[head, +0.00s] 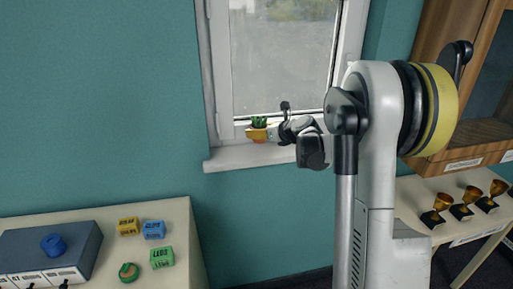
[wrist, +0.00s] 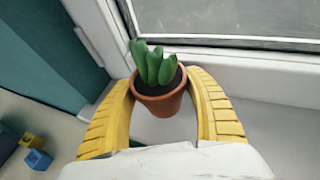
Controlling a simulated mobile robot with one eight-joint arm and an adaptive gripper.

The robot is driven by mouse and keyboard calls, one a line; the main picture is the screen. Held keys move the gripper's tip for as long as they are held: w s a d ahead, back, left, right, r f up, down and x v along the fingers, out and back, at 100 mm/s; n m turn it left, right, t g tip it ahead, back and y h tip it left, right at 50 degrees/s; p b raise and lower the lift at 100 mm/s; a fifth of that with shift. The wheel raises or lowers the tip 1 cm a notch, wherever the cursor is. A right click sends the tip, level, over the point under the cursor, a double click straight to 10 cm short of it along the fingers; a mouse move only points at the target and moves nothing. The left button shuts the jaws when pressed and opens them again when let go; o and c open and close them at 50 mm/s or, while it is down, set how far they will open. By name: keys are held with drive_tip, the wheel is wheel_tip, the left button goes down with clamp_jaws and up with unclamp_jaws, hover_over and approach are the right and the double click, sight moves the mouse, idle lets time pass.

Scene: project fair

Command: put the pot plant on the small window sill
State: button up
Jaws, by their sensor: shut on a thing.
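The pot plant is a terracotta pot with dark soil and green upright leaves. In the wrist view the pot plant (wrist: 160,98) is upright between the two yellow fingers of my gripper (wrist: 160,112), which are shut on it. In the head view the pot plant (head: 259,123) is small and partly hidden by my gripper (head: 262,133). It is at the white window sill (head: 232,158), which also shows under and beside the pot in the wrist view (wrist: 262,125). I cannot tell whether the pot touches the sill.
The window (head: 283,50) is close behind the pot. A table (head: 190,215) at lower left bears a grey-blue box (head: 85,245) and several coloured blocks. At right, several trophies (head: 462,205) stand on another table by a wooden cabinet (head: 440,40). The sill is otherwise clear.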

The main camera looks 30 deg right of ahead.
sight(255, 142)
drive_tip(key=shift+w+a+f, duration=0.2)
drive_tip(key=shift+a+f, duration=0.35)
drive_tip(key=shift+a, duration=0.25)
drive_tip(key=shift+f+b, duration=0.9)
drive_tip(key=shift+f, duration=1.05)
drive_tip(key=shift+f, duration=0.15)
drive_tip(key=o, duration=1.3)
drive_tip(key=shift+o, duration=0.2)
